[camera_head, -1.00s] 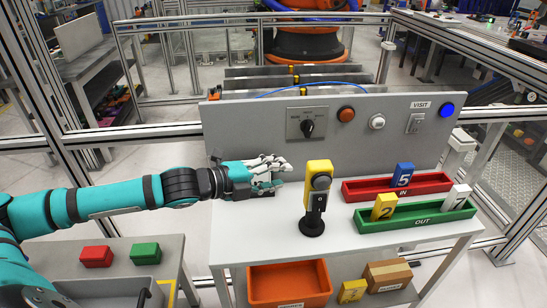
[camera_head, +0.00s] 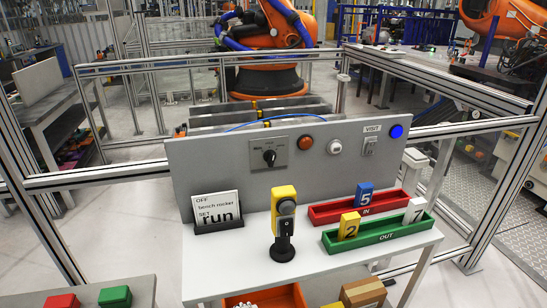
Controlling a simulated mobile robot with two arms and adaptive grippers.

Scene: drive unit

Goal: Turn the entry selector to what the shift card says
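The rotary selector (camera_head: 269,156) is a black knob on a grey plate, left of centre on the upright panel. Its pointer looks tilted up and to the left; the plate's labels are too small to read. A white card (camera_head: 214,207) stands in a dark holder at the bench's left. It reads "OFF", "bench rocker", "SET" and a large "run". A switch (camera_head: 370,146) sits under the "VISIT" label; its position is unclear. Neither of my grippers is in view.
A yellow handheld unit (camera_head: 284,202) stands on a black stand at mid-bench. A red IN tray (camera_head: 327,212) and a green OUT tray (camera_head: 390,232) hold numbered tags at the right. An orange button, a white button and a lit blue lamp (camera_head: 396,131) are on the panel.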

